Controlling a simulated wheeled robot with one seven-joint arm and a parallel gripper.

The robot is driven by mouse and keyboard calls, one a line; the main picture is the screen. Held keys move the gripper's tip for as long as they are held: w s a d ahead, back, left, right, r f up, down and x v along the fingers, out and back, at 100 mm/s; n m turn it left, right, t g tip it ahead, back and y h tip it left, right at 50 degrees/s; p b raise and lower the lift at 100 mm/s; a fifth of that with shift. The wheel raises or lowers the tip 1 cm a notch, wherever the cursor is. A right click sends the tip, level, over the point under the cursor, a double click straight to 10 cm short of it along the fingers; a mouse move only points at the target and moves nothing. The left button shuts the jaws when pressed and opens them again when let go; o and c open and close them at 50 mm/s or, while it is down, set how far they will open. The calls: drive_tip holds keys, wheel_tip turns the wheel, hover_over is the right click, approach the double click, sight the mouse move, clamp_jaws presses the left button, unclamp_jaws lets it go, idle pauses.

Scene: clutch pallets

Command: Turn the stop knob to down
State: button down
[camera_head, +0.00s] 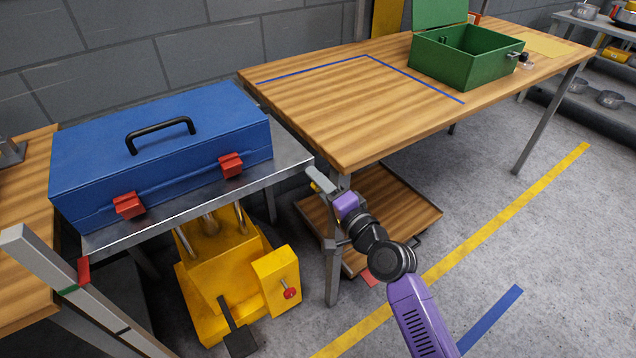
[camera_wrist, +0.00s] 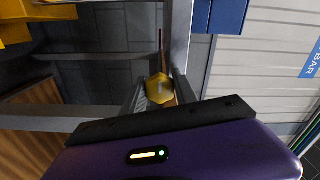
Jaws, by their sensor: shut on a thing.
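In the head view my gripper (camera_head: 318,182) is at the right corner of the metal lift platform (camera_head: 297,160), beside the wooden table's near leg. Which way the knob points cannot be told.
A blue toolbox (camera_head: 165,155) with red latches rests on the platform. Below is a yellow lift body (camera_head: 215,265) with a red knob (camera_head: 290,293). The wooden table (camera_head: 340,110) holds an open green box (camera_head: 455,65).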

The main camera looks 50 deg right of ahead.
drive_tip(key=shift+a, duration=0.1)
drive_tip(key=c, duration=0.9)
unclamp_jaws()
drive_tip(key=shift+c, duration=0.2)
drive_tip(key=b+v, duration=0.1)
drive_tip(key=v, duration=0.6)
drive_tip(key=shift+s, duration=0.4)
drive_tip(key=shift+a, duration=0.1)
